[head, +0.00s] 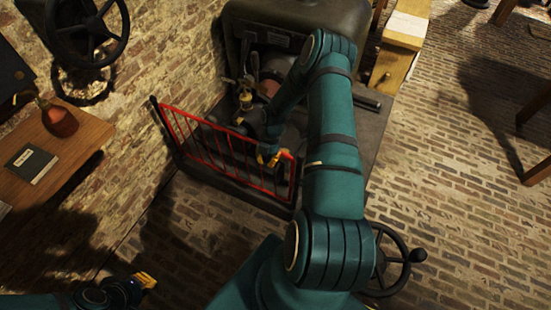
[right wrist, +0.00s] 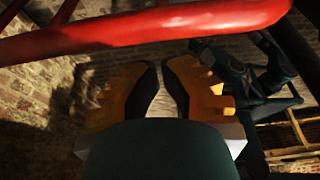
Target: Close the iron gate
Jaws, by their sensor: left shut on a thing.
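The iron gate (head: 215,142) has a red frame with upright red bars. It stands in the middle of the head view, before the dark machine, running from the brick wall at left to the right. My right gripper (head: 270,156) is at its top rail near the right end. In the right wrist view the gripper's fingers (right wrist: 160,85) are close together, and a red rail (right wrist: 150,28) crosses above them; I cannot tell whether they touch it. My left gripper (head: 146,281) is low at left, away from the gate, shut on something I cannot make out.
A dark boiler-like machine (head: 345,17) stands behind the gate. A handwheel (head: 402,282) is at lower right and another wheel (head: 62,40) is on the wall at upper left. A wooden table (head: 75,152) with a red flask (head: 59,122) stands left.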

